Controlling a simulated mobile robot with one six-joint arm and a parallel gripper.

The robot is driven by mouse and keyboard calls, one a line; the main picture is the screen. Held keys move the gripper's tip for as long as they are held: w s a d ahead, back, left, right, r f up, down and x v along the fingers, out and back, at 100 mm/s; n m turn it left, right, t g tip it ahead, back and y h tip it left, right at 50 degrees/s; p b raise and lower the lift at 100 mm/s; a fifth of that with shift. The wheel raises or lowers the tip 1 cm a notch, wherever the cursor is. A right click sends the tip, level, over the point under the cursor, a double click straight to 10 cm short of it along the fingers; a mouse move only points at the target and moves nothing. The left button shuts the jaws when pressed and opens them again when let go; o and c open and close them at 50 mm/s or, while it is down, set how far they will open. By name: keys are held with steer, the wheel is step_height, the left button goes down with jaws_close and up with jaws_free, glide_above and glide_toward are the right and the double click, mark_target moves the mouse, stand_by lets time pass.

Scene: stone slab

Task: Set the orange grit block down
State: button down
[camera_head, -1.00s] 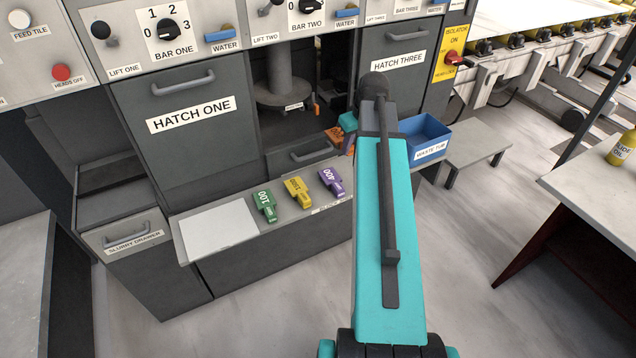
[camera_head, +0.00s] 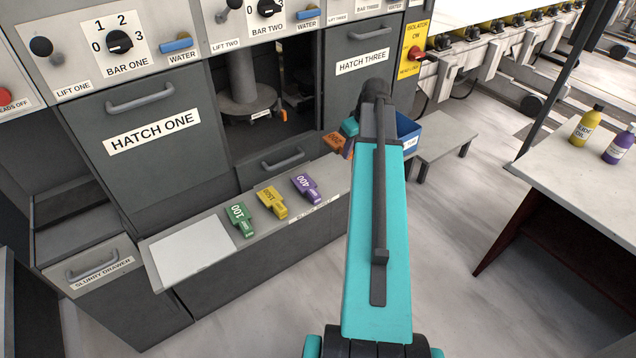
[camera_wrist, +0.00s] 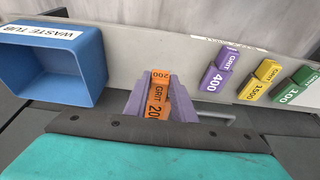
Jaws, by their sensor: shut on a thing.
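The orange grit block (camera_wrist: 157,98), marked 200, is held between the purple fingers of my gripper (camera_wrist: 152,100) in the wrist view. In the head view the orange block (camera_head: 334,141) shows only in part, left of my arm, near the right end of the grey block shelf (camera_head: 315,226). My gripper is shut on it; the arm hides most of the fingers in the head view. In the wrist view the block overlaps the shelf edge; I cannot tell whether it touches the shelf.
Green (camera_head: 240,218), yellow (camera_head: 272,201) and purple (camera_head: 306,187) grit blocks lie in a row on the shelf. A white plate (camera_head: 190,250) lies at its left end. The blue waste tub (camera_wrist: 52,60) is beside my gripper. Hatch two stands open, showing a round head (camera_head: 248,102).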

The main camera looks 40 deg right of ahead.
steer(key=shift+f+p, duration=0.35)
steer(key=shift+f, duration=2.65)
steer(key=shift+f+p, duration=0.3)
steer(key=shift+f, duration=1.55)
steer(key=shift+f, duration=0.1)
steer(key=c, duration=1.5)
jaws_free()
steer(key=shift+b+v, duration=0.85)
steer(key=shift+v, duration=5.25)
steer(key=shift+w+a, duration=0.1)
